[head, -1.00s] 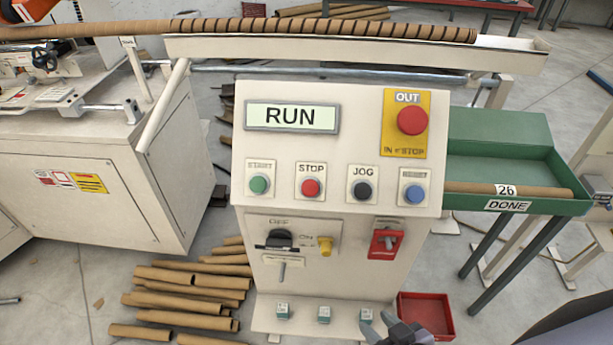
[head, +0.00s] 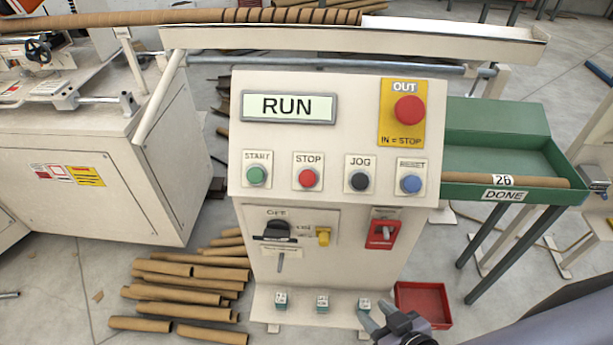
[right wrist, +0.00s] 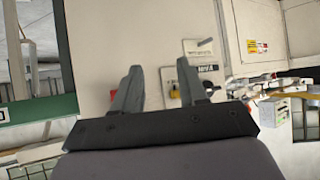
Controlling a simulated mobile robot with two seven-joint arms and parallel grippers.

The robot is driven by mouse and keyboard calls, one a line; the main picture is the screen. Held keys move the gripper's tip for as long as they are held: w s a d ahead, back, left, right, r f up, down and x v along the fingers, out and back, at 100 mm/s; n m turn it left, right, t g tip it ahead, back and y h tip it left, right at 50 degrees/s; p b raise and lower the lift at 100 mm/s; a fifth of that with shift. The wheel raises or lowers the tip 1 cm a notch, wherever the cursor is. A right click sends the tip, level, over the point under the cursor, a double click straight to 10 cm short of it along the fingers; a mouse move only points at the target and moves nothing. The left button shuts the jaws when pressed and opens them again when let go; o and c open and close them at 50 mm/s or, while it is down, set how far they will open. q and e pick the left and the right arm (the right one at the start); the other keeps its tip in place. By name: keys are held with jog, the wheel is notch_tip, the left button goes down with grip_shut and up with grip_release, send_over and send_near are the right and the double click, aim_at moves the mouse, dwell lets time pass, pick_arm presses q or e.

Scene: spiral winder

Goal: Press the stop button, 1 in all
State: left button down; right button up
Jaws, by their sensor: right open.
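The red stop button (head: 309,178) sits under its STOP label on the sloped cream control panel (head: 350,130), between the green start button (head: 257,175) and the dark jog button (head: 359,181). The panel display (head: 288,106) reads RUN. My right gripper (head: 382,314) is at the bottom of the head view, low in front of the cabinet, well below and right of the stop button. It is open and empty; in the right wrist view its two fingers (right wrist: 158,90) stand apart before the cabinet front. My left gripper is not in view.
A large red stop knob (head: 410,110) on a yellow plate and a blue reset button (head: 411,184) share the panel. A green DONE tray (head: 500,155) stands right. A red bin (head: 423,303) and several cardboard tubes (head: 190,285) lie on the floor.

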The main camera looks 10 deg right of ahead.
grip_shut()
dwell(1.5)
